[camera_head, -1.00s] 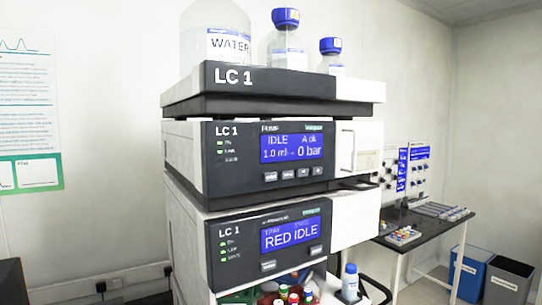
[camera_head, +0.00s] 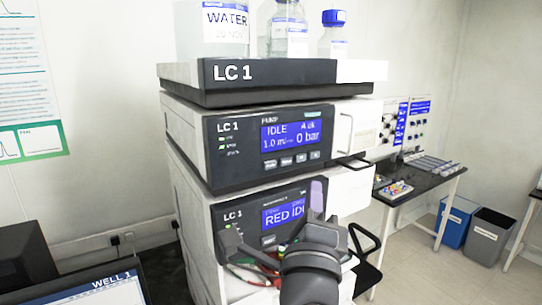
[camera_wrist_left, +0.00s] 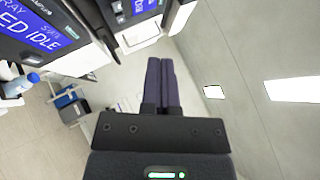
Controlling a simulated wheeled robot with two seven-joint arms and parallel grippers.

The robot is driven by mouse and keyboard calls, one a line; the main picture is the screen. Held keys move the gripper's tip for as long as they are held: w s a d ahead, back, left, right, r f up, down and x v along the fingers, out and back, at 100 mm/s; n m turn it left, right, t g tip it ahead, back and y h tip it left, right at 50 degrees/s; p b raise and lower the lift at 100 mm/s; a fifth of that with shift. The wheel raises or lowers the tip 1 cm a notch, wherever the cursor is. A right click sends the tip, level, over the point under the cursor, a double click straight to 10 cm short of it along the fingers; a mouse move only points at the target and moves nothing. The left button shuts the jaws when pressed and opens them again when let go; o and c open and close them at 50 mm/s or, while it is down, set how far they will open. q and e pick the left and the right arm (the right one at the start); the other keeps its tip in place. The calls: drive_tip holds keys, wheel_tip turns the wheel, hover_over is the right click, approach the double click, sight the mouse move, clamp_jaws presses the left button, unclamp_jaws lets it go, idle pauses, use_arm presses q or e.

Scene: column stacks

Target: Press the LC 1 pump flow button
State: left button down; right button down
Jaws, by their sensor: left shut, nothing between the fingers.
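The LC 1 pump module (camera_head: 270,145) is the upper instrument of the stack. Its blue screen (camera_head: 290,134) reads IDLE, 1.0 ml and 0 bar. A row of small grey buttons (camera_head: 286,161) sits below the screen; their labels are too small to read. My left gripper (camera_head: 318,192) is shut and empty, below the button row and in front of the lower module, covering part of its RED IDLE screen (camera_head: 281,214). In the left wrist view the closed fingers (camera_wrist_left: 160,62) point up the picture, just below part of a panel with a blue screen (camera_wrist_left: 143,6). My right gripper is not in view.
Bottles, one labelled WATER (camera_head: 224,25), stand on the top tray (camera_head: 275,72). A white open door (camera_head: 352,130) is at the pump's right side. A monitor (camera_head: 105,290) is at lower left. A black side bench (camera_head: 405,182) and two bins (camera_head: 488,238) stand at right.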

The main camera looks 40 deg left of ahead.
use_arm(q)
drive_tip(key=shift+a, duration=0.1)
approach(277, 154)
drive_tip(key=w+r, duration=0.2)
drive_tip(key=w, duration=0.2)
drive_tip(key=shift+a+r, duration=0.2)
drive_tip(key=shift+a, duration=0.3)
idle(1.8)
drive_tip(key=shift+w+a, duration=0.15)
drive_tip(key=shift+a, duration=0.25)
drive_tip(key=shift+w+a, duration=0.2)
drive_tip(key=shift+a, duration=0.15)
idle(0.5)
drive_tip(key=shift+d, duration=0.1)
drive_tip(key=shift+s+d, duration=0.35)
drive_tip(key=shift+d, duration=0.35)
